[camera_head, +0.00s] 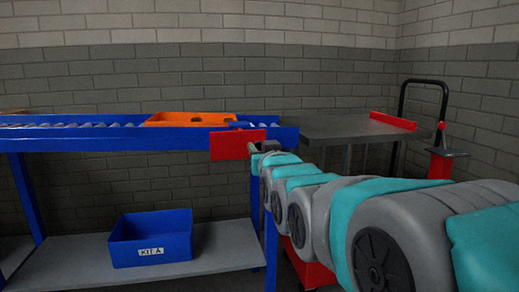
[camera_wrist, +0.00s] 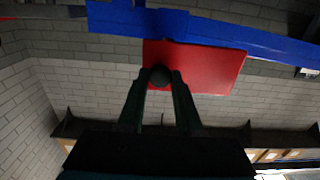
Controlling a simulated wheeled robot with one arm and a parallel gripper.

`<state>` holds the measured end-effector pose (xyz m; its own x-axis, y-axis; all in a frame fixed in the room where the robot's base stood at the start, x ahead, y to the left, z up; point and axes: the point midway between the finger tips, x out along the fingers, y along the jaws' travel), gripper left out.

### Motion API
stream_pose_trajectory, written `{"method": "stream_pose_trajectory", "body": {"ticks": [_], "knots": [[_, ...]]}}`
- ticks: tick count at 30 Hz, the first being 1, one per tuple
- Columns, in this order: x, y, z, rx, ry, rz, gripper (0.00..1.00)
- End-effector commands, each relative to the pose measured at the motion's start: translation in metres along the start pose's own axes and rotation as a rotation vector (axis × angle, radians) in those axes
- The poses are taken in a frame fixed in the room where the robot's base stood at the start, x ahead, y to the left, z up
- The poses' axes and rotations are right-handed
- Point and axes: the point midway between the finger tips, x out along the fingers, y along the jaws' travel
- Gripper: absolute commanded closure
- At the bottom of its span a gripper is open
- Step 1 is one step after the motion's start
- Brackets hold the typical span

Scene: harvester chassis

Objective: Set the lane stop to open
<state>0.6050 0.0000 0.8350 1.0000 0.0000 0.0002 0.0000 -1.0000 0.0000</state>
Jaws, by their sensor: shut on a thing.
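The lane stop is a red plate (camera_head: 228,145) on the front of the blue roller lane's side rail, near its right end. In the wrist view the red plate (camera_wrist: 212,66) lies against the blue rail (camera_wrist: 225,32). A dark round knob (camera_wrist: 160,75) sits in front of the plate. My gripper (camera_wrist: 160,80) has its two dark fingers closed on the knob, one on each side. In the head view my gripper (camera_head: 256,149) is at the plate's right edge, and my arm hides the knob. An orange tray (camera_head: 188,118) sits on the lane behind the plate.
A red-edged trolley table (camera_head: 350,127) with a black handle stands right of the lane. A blue bin labelled KIT A (camera_head: 150,237) rests on the grey lower shelf (camera_head: 228,245). The rollers (camera_head: 70,125) left of the orange tray look clear.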

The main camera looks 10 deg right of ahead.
Motion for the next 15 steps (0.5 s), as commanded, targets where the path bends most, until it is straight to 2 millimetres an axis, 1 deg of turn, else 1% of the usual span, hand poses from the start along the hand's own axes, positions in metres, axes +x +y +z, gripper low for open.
{"method": "stream_pose_trajectory", "body": {"ticks": [2, 3, 8, 9, 15], "knots": [[0.0, -0.0001, -0.0015, 0.0, 0.002, 0.0, 1.0], [0.0, -0.0001, -0.0015, 0.0, 0.002, 0.0, 0.61], [0.0, -0.0001, -0.001, 0.0, 0.001, 0.0, 0.44], [0.0001, -0.0001, -0.0008, 0.0, 0.001, 0.0, 0.41], [0.0001, 0.0, -0.0004, 0.0, 0.0, 0.0, 0.41]]}}
